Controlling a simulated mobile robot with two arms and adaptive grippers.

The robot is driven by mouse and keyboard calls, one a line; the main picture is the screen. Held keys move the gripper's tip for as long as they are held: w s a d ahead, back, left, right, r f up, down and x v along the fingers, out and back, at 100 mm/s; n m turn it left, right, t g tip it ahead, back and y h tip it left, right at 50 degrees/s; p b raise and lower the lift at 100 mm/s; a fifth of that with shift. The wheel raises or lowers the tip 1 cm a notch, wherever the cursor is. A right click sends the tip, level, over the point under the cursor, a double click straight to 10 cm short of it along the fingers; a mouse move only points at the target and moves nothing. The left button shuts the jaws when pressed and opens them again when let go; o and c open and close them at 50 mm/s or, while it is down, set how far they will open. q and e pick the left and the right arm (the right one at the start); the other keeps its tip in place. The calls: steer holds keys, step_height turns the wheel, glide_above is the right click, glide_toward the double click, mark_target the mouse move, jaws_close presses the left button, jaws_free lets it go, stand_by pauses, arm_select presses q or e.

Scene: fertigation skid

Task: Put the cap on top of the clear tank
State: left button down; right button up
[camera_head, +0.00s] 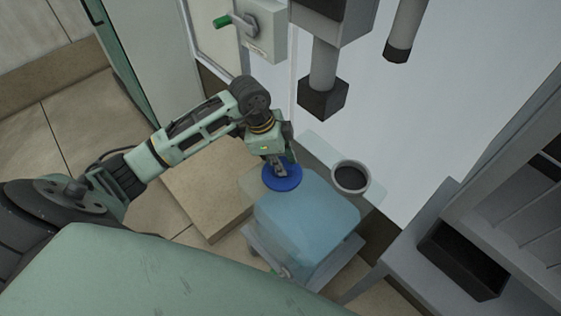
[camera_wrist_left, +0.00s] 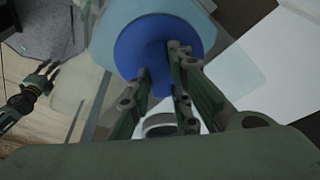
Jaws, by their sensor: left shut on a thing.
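My left gripper (camera_head: 279,168) is shut on the blue cap (camera_head: 283,181), a round disc. In the left wrist view the fingers (camera_wrist_left: 165,76) meet the middle of the cap (camera_wrist_left: 150,42). The clear tank (camera_head: 305,225) with blue liquid stands below. Its round white neck (camera_head: 365,186), dark inside, is uncovered at the right of the tank top. The cap is left of the neck and apart from it. The neck also shows partly behind the fingers in the left wrist view (camera_wrist_left: 158,121). My right gripper (camera_wrist_left: 47,76) shows open and empty at that view's left.
A grey pipe with a dark block end (camera_head: 323,98) hangs behind the tank, and another pipe (camera_head: 402,40) hangs to its right. A box with a green-handled lever (camera_head: 250,30) is at the back. A grey bench with a black tray (camera_head: 463,260) stands at right.

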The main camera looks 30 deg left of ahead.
mark_target(269, 171)
arm_select(q)
steer(key=shift+f, duration=0.15)
steer(key=c, duration=1.6)
jaws_free()
steer(key=v, duration=1.2)
steer(key=shift+s, duration=0.1)
